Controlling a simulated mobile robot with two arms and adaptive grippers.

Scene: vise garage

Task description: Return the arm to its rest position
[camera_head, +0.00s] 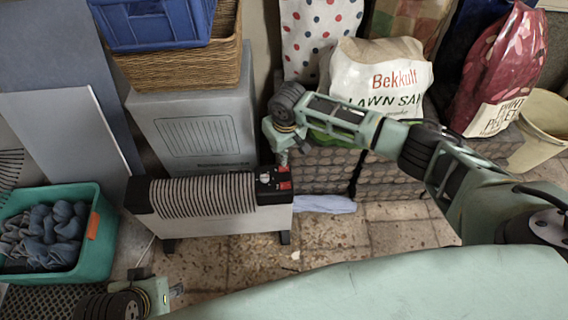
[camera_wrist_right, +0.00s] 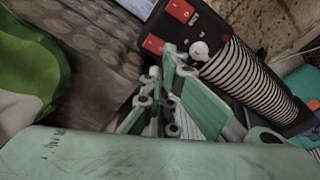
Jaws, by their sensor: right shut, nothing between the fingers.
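My right arm reaches in from the right in the head view, bent over toward the convector heater. Its gripper (camera_head: 283,157) points down just above the heater's control end, mostly hidden by the wrist. In the right wrist view the gripper (camera_wrist_right: 163,66) is shut and empty, its fingertips close to the control panel; I cannot tell whether they touch. The heater (camera_head: 210,222) is white with a dark ribbed top and red switches (camera_head: 285,178); it also shows in the wrist view (camera_wrist_right: 245,75). My left gripper (camera_head: 172,290) is at the bottom left, its jaws too small to judge.
A teal crate of blue cloths (camera_head: 97,255) stands at left. A grey box (camera_head: 200,125) stands behind the heater, under a wicker basket (camera_head: 190,70). The lawn sand bag (camera_head: 385,75) sits on stacked pavers (camera_head: 390,185) behind my right arm. The tiled floor (camera_head: 335,235) is partly clear.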

